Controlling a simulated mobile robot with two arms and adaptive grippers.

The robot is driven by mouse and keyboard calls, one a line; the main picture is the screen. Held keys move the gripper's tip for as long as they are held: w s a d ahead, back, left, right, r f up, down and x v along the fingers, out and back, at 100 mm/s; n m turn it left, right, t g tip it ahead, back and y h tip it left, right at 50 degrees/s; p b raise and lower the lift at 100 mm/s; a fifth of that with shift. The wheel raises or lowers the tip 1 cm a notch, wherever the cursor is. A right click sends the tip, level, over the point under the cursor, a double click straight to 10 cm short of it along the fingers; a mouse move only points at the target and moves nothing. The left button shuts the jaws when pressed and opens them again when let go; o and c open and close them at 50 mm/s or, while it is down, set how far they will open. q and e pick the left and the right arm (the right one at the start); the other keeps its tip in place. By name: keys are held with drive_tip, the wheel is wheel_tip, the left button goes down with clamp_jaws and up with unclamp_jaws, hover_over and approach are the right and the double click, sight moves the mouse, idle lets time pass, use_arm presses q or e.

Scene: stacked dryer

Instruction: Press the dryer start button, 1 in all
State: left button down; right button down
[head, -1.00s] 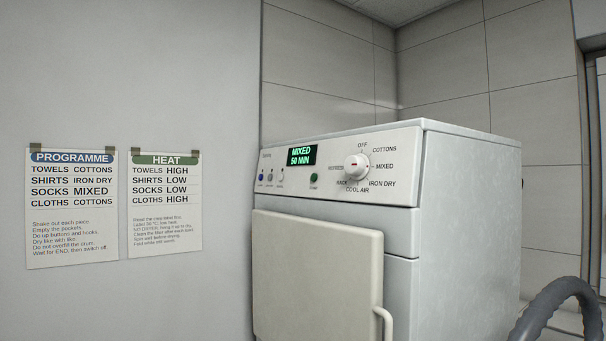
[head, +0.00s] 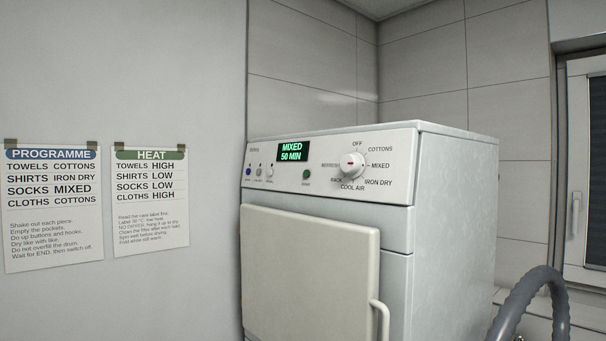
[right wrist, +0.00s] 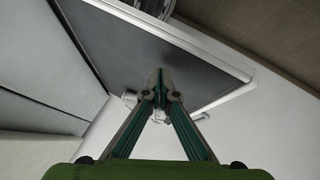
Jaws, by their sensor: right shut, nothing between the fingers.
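The dryer (head: 330,220) stands right of centre in the head view, with a control panel across its top front. The green start button (head: 306,174) sits below the lit display (head: 292,151), which reads MIXED 50 MIN. The programme dial (head: 353,165) is to the right of the button, with its red mark in the middle. My right gripper (right wrist: 161,92) shows in the right wrist view with its fingers shut and nothing between them. It is not near the button in any view. My left gripper is out of view.
The dryer door (head: 310,270) is shut, with a handle (head: 380,318) at its right edge. Two wall cards, PROGRAMME (head: 52,210) and HEAT (head: 150,200), hang at left. A grey hose (head: 535,295) curves at lower right. A window (head: 582,170) is at far right.

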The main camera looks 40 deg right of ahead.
sight(306, 174)
drive_tip(key=w+d+r+n+t+h, duration=0.1)
drive_tip(key=w+d+r+t+h, duration=0.3)
drive_tip(key=w+r, duration=0.85)
drive_tip(key=w+d+r+n+t+h, duration=0.1)
drive_tip(key=w+d+r+h, duration=0.3)
drive_tip(key=w+r, duration=0.85)
wheel_tip(306, 174, up, 44)
drive_tip(key=s+d+n+t+h, duration=0.1)
drive_tip(key=s+n+h, duration=0.1)
drive_tip(key=h, duration=0.5)
drive_tip(key=shift+s+d+r, duration=0.15)
drive_tip(key=shift+d+r, duration=0.05)
drive_tip(key=shift+d, duration=0.05)
drive_tip(key=shift+w+d+f, duration=0.1)
drive_tip(key=shift+d+f, duration=0.15)
drive_tip(key=shift+d, duration=1.2)
drive_tip(key=shift+w+d+f, duration=0.15)
drive_tip(key=shift+d+f, duration=0.15)
drive_tip(key=shift+d, duration=1.15)
drive_tip(key=shift+w+d+f, duration=0.1)
drive_tip(key=shift+d+f, duration=0.15)
drive_tip(key=shift+d, duration=1.2)
drive_tip(key=shift+d, duration=0.1)
